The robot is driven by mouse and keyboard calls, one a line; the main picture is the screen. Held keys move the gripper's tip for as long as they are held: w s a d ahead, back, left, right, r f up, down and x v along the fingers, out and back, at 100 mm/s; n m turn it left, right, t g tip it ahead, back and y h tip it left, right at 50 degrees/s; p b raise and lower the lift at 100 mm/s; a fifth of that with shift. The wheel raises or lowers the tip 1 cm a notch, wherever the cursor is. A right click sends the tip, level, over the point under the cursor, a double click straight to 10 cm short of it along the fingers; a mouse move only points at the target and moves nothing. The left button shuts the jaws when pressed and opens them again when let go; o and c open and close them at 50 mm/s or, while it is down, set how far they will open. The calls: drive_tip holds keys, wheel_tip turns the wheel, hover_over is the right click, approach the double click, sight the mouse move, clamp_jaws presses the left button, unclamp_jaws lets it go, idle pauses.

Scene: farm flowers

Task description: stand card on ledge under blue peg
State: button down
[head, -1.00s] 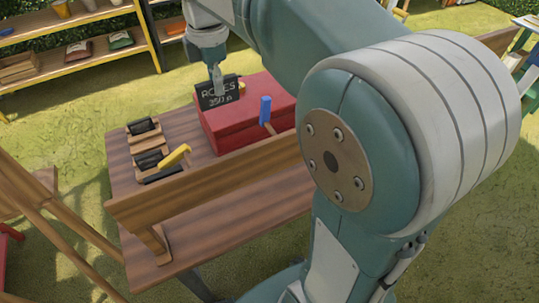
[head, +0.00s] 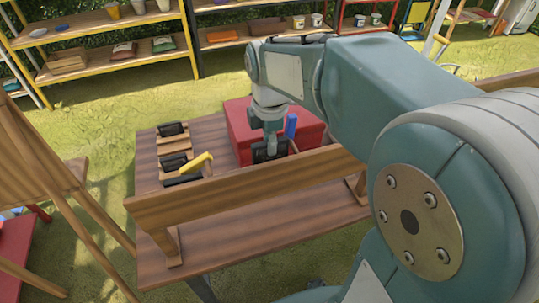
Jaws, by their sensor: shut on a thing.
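The card (head: 262,155) is a small black sign, held upright in my gripper (head: 272,145). The gripper is shut on it, in front of the red box and just behind the wooden board. I cannot tell whether the card touches the ledge.
A red box (head: 238,128) sits on the wooden table (head: 147,160) behind the card. Several black cards in wooden holders (head: 173,142) stand at the table's left. A wooden easel (head: 45,150) is at the left; shelves (head: 100,52) line the back.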

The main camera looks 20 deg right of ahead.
sight(268, 160)
drive_tip(key=f, duration=0.3)
drive_tip(key=shift+a+f, duration=0.2)
drive_tip(key=shift+a, duration=0.1)
drive_tip(key=shift+a+f, duration=0.2)
drive_tip(key=shift+f, duration=0.25)
drive_tip(key=shift+d, duration=0.25)
drive_tip(key=c, duration=0.6)
unclamp_jaws()
drive_tip(key=shift+a, duration=0.1)
